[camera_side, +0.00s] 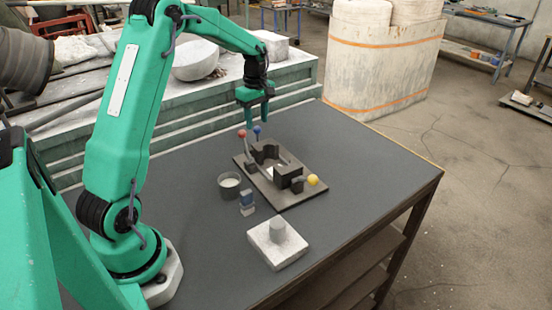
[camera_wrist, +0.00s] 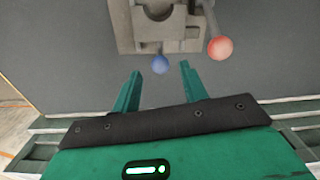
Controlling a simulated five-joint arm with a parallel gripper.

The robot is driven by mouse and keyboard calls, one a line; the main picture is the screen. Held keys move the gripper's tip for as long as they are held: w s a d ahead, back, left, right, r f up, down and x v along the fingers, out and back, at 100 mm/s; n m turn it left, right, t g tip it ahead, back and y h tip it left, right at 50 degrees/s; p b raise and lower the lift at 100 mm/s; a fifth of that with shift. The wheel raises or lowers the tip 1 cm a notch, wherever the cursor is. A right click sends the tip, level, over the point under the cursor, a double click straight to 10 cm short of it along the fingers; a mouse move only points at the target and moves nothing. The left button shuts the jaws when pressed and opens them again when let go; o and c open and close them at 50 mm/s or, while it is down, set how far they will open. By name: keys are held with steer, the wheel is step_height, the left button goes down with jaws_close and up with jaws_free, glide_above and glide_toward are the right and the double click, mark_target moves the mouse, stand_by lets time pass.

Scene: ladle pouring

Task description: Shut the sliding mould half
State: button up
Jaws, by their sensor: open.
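The mould (camera_side: 290,195) is a dark base plate on the grey table with two blocky dark halves, a rear half (camera_side: 266,150) and a front half (camera_side: 290,178). A gap with a pale patch shows between them. A yellow knob (camera_side: 313,180) is at the front right, a blue knob (camera_side: 257,129) at the rear, and a red knob (camera_side: 242,134) on a lever at the left. My gripper (camera_side: 256,122) is open and empty above the rear edge. In the wrist view the blue knob (camera_wrist: 160,64) appears between and beyond the fingertips; the red knob (camera_wrist: 220,48) is to the right.
A dark cup (camera_side: 229,187) with pale contents and a small blue-grey block (camera_side: 247,200) stand left of the mould. A pale block with a round stub (camera_side: 278,245) lies nearer the front. The table's right side is clear.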

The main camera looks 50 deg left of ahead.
mark_target(257, 127)
steer(key=shift+f, duration=2.95)
jaws_close()
